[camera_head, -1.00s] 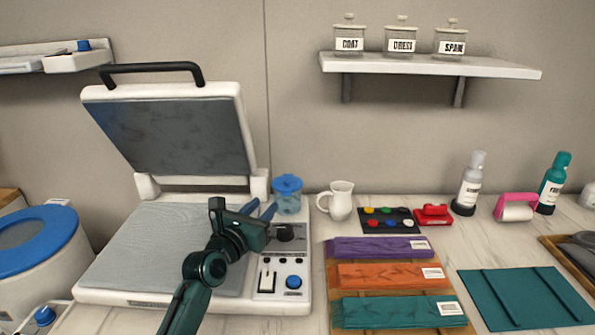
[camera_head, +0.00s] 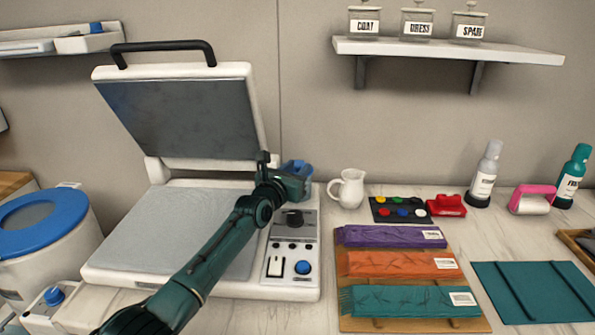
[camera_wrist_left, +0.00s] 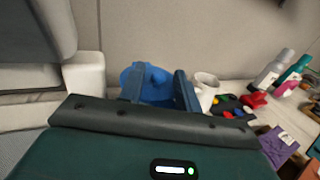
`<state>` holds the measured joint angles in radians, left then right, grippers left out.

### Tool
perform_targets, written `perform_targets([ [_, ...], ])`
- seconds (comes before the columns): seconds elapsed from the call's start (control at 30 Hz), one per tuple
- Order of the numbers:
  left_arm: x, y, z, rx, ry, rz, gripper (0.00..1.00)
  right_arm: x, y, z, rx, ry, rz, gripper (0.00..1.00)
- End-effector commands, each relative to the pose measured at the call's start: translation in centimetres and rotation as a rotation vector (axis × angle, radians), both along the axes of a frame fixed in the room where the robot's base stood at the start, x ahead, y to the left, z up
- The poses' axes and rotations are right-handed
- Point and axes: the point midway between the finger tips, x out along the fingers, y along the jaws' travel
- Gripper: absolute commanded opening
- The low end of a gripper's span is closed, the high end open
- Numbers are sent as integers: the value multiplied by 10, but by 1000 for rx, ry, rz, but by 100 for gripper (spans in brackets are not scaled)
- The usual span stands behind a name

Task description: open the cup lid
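The cup's blue lid (camera_wrist_left: 158,78) shows in the left wrist view, with its knob on top. In the head view the lid (camera_head: 298,165) is mostly covered by my left gripper (camera_head: 300,172), and the cup's body is hidden. In the left wrist view the two fingers of my left gripper (camera_wrist_left: 160,92) are spread apart, with the lid seen between and beyond them. I cannot tell whether either finger touches it. My right gripper is in neither view.
A heat press (camera_head: 140,240) with its raised plate stands left of the cup. A white mug (camera_head: 347,188) is close on the right. A paint tray (camera_head: 400,209) and folded cloths (camera_head: 400,264) lie farther right. A shelf with jars (camera_head: 440,48) hangs above.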

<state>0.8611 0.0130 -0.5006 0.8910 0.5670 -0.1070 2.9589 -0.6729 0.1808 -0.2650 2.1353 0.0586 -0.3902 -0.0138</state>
Motion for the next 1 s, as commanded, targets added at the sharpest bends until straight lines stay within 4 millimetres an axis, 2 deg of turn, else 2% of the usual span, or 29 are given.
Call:
perform_targets([
  [0.2, 11, -3, 0, 1, -1, 2, 33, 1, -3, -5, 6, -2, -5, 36],
  [0.53, 13, -4, 0, 0, 0, 3, 33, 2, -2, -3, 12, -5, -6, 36],
  [0.93, 13, -4, 0, 0, 0, 3, 1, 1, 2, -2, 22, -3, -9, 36],
  [1.0, 13, -4, 0, 0, 0, 3, 0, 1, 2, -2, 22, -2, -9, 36],
])
